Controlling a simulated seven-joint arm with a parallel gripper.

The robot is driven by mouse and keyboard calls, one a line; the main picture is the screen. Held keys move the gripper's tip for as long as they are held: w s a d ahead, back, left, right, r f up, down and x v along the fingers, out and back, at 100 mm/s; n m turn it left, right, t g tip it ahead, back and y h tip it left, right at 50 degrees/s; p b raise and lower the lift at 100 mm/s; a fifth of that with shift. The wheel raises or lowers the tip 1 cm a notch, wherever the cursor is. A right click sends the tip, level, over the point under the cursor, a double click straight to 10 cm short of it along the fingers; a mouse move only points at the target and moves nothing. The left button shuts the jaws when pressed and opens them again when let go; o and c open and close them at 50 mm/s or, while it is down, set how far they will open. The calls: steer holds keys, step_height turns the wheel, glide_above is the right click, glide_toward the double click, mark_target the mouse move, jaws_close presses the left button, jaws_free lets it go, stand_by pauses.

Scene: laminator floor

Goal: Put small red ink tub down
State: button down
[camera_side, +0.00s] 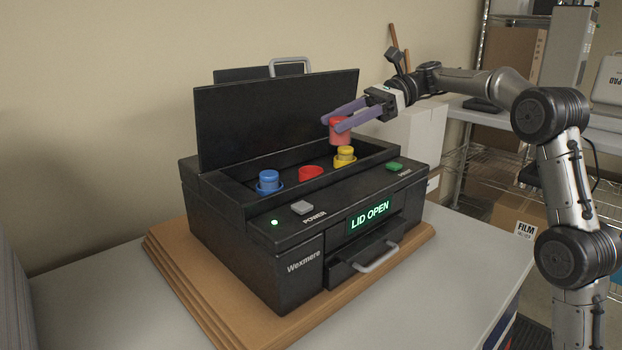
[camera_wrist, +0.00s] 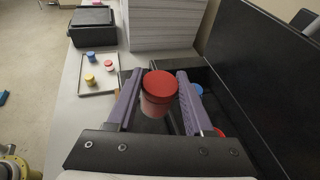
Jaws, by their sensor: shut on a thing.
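The small red ink tub (camera_side: 340,131) is held upright between the purple fingers of my gripper (camera_side: 334,123), in the air above the open black printer (camera_side: 250,226). In the wrist view the tub's red lid (camera_wrist: 160,84) shows between both fingers. Inside the printer, an empty-looking red ring (camera_side: 310,173) lies between a blue tub (camera_side: 268,180) in a blue ring and a yellow tub (camera_side: 345,154) in a yellow ring. The held tub is apart from the red ring, up and to its right in the side view.
The printer's raised lid (camera_side: 275,120) stands behind the opening. The front panel reads LID OPEN (camera_side: 370,214). The wrist view shows a tray (camera_wrist: 83,93) with blue, red and yellow tubs, a paper stack (camera_wrist: 160,25) and a black case (camera_wrist: 92,24).

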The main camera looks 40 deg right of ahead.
steer(key=shift+m+t, duration=0.4)
steer(key=shift+t, duration=0.2)
steer(key=w+d+f, duration=0.1)
steer(key=w+f, duration=0.2)
steer(key=w, duration=0.1)
steer(key=w+d+f, duration=0.2)
steer(key=w+f, duration=0.1)
steer(key=w, duration=0.1)
steer(key=w+d+f, duration=0.2)
steer(key=w, duration=0.2)
steer(key=shift+w+f, duration=0.35)
steer(key=shift+f, duration=0.05)
steer(key=shift+w+f, duration=0.5)
steer(key=shift+f, duration=1.65)
steer(key=shift+f, duration=0.2)
steer(key=shift+c, duration=1.5)
jaws_free()
steer(key=shift+r, duration=0.1)
